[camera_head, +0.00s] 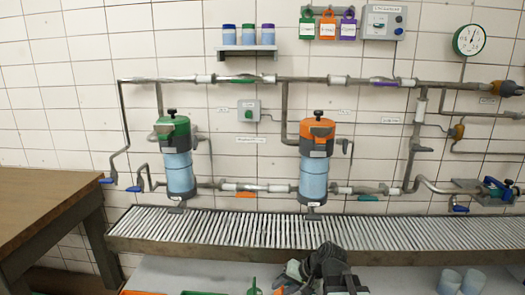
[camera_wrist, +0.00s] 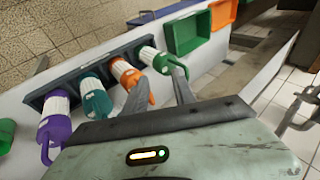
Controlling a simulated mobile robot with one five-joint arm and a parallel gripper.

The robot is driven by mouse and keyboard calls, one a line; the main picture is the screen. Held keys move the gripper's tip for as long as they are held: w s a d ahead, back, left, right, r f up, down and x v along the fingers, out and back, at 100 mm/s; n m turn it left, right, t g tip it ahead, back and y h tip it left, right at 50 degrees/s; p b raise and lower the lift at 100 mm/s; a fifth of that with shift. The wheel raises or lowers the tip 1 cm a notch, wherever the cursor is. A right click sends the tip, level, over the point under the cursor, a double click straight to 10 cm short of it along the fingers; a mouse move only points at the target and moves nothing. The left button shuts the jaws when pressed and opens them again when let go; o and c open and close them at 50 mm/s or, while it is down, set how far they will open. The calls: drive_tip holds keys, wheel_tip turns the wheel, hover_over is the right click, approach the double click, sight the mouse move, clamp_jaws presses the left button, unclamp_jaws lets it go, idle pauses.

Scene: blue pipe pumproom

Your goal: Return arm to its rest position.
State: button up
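My gripper (camera_wrist: 158,82) shows in the wrist view with its two dark fingers spread apart. No object shows between them. Just past the fingertips is a white-bodied piece with a green handle (camera_wrist: 177,66), in line with the gap; I cannot tell whether a finger touches it. In the head view my dark folded arm (camera_head: 325,266) is at the bottom centre, low in front of the grated trough. My gripper's fingers cannot be made out there.
In the wrist view a dark rack (camera_wrist: 95,68) holds purple, teal and orange pieces. Green (camera_wrist: 187,34) and orange (camera_wrist: 222,14) bins lie beyond. In the head view a wooden table (camera_head: 45,200) stands left, and pipework with two filter housings stands behind the grated trough (camera_head: 240,228).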

drive_tip(key=s+d+f+n+g+h, duration=0.2)
drive_tip(key=s+d+f+g+h, duration=0.15)
drive_tip(key=s+d+h, duration=0.4)
wheel_tip(320, 180, up, 20)
drive_tip(key=d+y+p, duration=0.1)
drive_tip(key=d+p, duration=0.1)
drive_tip(key=p, duration=1.8)
drive_tip(key=shift+s+d+f+p, duration=0.15)
drive_tip(key=shift+s+d+p, duration=0.05)
drive_tip(key=shift+s+p, duration=0.2)
